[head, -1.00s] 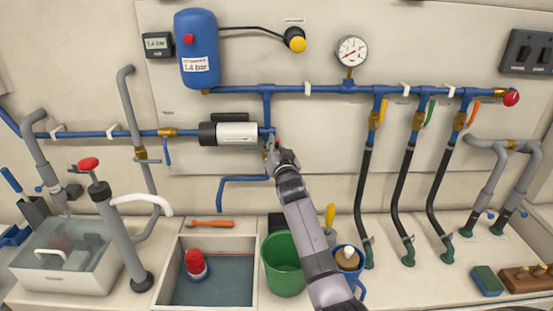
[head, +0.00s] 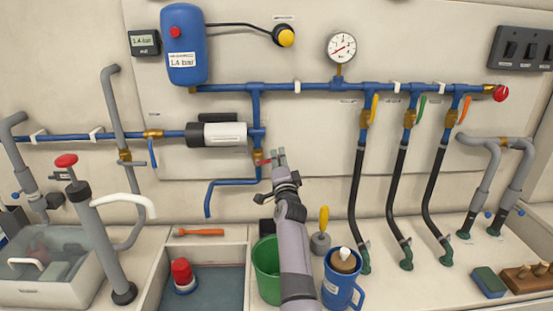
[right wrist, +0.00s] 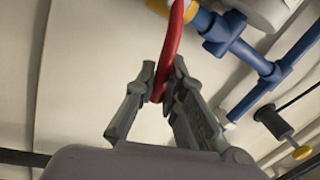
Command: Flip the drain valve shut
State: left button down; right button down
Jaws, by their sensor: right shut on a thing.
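The drain valve is a small brass body (head: 258,155) on the blue vertical pipe below the pump, above the bent blue drain pipe (head: 228,183). Its red lever (head: 265,162) sticks out sideways to the right of the body. My left gripper is not in view.
The pump (head: 217,134) is left of the valve. Hoses with yellow, green and orange levers (head: 415,110) hang to the right. On the bench below are a green bucket (head: 267,270), a blue jug (head: 342,282) and a sink (head: 215,295). The wall right of the valve is clear.

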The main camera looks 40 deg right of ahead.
jog(key=shift+s+d+f+m+h+b, duration=0.1)
jog(key=shift+f+m+h+b, duration=0.2)
jog(key=shift+f+m, duration=0.5)
jog(key=shift+f+m+h+b, duration=0.2)
jog(key=shift+f+m+b, duration=0.15)
jog(key=shift+m, duration=0.85)
jog(key=shift+g, duration=0.3)
jog(key=c, duration=1.9)
grip_release()
notch_tip(320, 180, up, 10)
jog(key=shift+o, duration=0.5)
